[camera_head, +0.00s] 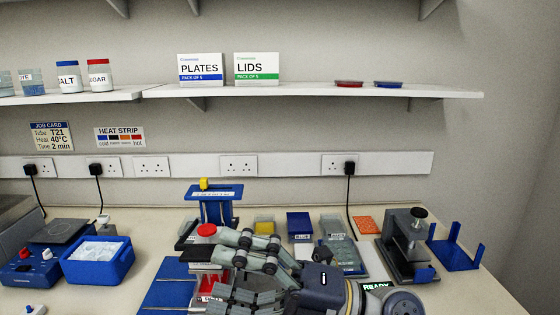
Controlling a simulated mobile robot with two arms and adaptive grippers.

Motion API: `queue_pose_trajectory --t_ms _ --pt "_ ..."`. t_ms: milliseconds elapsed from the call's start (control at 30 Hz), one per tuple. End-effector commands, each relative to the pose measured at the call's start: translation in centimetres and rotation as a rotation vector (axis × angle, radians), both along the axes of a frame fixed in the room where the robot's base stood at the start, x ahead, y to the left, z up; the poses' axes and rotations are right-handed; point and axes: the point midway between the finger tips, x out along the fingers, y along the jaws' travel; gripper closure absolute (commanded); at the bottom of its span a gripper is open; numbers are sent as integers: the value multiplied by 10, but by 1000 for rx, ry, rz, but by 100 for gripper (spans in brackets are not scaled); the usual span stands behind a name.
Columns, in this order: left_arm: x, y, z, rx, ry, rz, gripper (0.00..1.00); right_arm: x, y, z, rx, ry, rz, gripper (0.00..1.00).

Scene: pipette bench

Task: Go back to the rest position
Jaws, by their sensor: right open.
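My right gripper (220,268) comes in from the lower right and its fingers point left over the front middle of the bench. Its jaws are open. A red-capped item (206,231) shows just past the upper finger, and the fingers partly hide what stands below it. I cannot tell whether the gripper touches it. My left gripper is not in view.
A blue stand with a yellow top (214,191) rises behind the gripper. A blue ice box (97,262) and a heater (45,265) stand left. A dark press-like device (408,245) and blue holder (457,250) stand right. The shelf (310,92) hangs above.

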Motion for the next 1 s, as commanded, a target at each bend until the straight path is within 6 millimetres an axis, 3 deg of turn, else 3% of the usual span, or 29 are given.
queue_pose_trajectory --t_ms 100,200,267,367,467,533,667,800,900,1000 --pt "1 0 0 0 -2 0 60 19 -28 30 278 154 -111 9" --pt "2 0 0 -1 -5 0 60 46 -64 38 479 298 -239 9" --pt "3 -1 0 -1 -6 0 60 64 -90 33 583 395 -328 9" --pt "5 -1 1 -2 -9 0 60 92 -134 8 730 573 -493 9" --pt "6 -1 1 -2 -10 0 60 112 -177 -36 836 765 -677 9" --pt "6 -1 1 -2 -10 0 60 118 -205 -77 887 908 -809 9" --pt "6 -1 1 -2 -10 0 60 109 -247 -166 918 1190 -1060 9" --pt "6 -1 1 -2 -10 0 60 66 -274 -261 867 1495 -1304 9" --pt "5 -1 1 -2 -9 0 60 22 -283 -317 788 1703 -1450 9" --pt "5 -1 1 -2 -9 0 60 -23 -286 -358 692 1878 -1558 9"
